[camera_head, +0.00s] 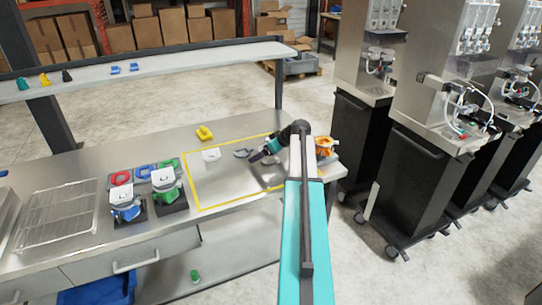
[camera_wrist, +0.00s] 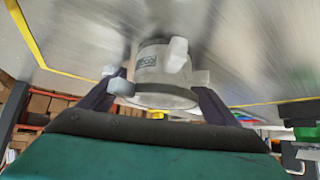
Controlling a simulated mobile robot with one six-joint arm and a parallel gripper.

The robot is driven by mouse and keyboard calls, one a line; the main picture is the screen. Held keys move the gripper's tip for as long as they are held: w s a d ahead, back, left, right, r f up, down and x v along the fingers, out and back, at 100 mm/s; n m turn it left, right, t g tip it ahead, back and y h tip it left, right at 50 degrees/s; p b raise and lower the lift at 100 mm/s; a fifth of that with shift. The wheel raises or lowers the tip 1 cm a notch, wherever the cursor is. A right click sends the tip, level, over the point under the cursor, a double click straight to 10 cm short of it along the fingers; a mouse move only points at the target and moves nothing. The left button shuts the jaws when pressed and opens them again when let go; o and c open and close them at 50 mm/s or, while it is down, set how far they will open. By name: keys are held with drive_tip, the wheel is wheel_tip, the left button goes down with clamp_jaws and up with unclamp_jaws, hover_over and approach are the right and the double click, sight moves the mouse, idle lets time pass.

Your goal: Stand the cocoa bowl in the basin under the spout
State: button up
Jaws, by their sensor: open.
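In the wrist view a pale grey-white bowl (camera_wrist: 163,66) with a small dark label, too blurred to read surely, and a white tab lies ahead of my gripper. My gripper (camera_wrist: 160,84) is open, with one dark finger at each side of the bowl; whether they touch it I cannot tell. In the head view my gripper (camera_head: 262,156) is low over the yellow-outlined area of the steel table; I cannot pick the bowl out surely there. Dispenser machines (camera_head: 440,85) with spouts stand at the right; I cannot make out which basin is meant.
On the table (camera_head: 150,225) are a wire rack (camera_head: 58,218), blue and green lidded containers (camera_head: 125,207), a yellow piece (camera_head: 204,133) and an orange item (camera_head: 325,146). A shelf (camera_head: 170,62) runs above the back edge. Open floor lies between table and machines.

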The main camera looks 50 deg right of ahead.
drive_tip(key=c, duration=1.3)
drive_tip(key=shift+r, duration=0.15)
drive_tip(key=shift+r+b, duration=0.8)
drive_tip(key=shift+r, duration=0.45)
drive_tip(key=s+b, duration=0.1)
drive_tip(key=s, duration=0.4)
drive_tip(key=s+d+r+b, duration=0.1)
drive_tip(key=s+b, duration=0.1)
drive_tip(key=s, duration=0.3)
drive_tip(key=s+d+r+b, duration=0.1)
drive_tip(key=s, duration=0.5)
drive_tip(key=shift+r, duration=0.15)
